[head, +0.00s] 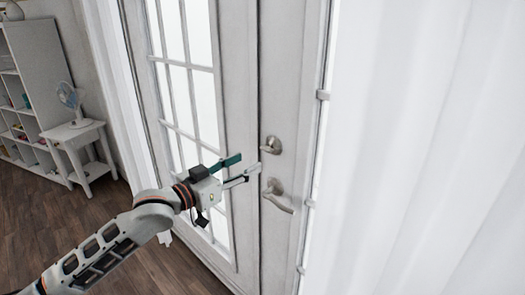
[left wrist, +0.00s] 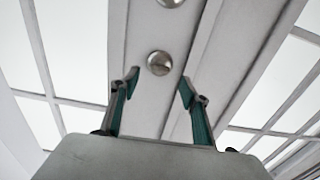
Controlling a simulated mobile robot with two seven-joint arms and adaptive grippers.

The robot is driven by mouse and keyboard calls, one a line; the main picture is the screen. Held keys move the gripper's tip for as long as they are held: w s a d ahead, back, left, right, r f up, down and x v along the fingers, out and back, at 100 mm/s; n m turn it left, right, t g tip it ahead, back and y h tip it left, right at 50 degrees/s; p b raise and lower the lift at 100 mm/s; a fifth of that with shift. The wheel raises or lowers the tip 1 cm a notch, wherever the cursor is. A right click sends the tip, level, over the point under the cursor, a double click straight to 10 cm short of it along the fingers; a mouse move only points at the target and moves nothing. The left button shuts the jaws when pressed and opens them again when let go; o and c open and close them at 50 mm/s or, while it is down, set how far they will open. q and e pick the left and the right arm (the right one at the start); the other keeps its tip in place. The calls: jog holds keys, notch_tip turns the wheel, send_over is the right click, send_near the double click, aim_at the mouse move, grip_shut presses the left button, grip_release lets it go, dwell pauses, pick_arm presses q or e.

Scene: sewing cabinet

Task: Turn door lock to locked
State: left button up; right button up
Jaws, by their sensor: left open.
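The door lock (head: 271,145) is a round metal plate with a small turn piece, set on the white door above a lever handle (head: 277,196). My left gripper (head: 249,164) is open and empty, with its fingertips just left of and slightly below the lock in the head view. In the left wrist view, the open fingers (left wrist: 160,82) point toward the door, and a round metal fitting (left wrist: 159,63) shows between and beyond their tips. I cannot tell which fitting this is, or whether a fingertip touches the lock. My right gripper is not in view.
The paned glass door leaf (head: 190,85) is to the left of the lock, and a white curtain (head: 425,150) fills the right. A small table (head: 80,150) with a fan (head: 70,97) and a shelf unit (head: 38,75) stand far left. Wood floor (head: 95,225) is open there.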

aim_at(264, 150)
pick_arm(q)
jog(key=x, duration=0.5)
jog(key=r+x, duration=0.1)
jog(key=x, duration=0.2)
jog(key=shift+w+b, duration=0.1)
jog(key=shift+b, duration=0.2)
jog(key=c, duration=1.1)
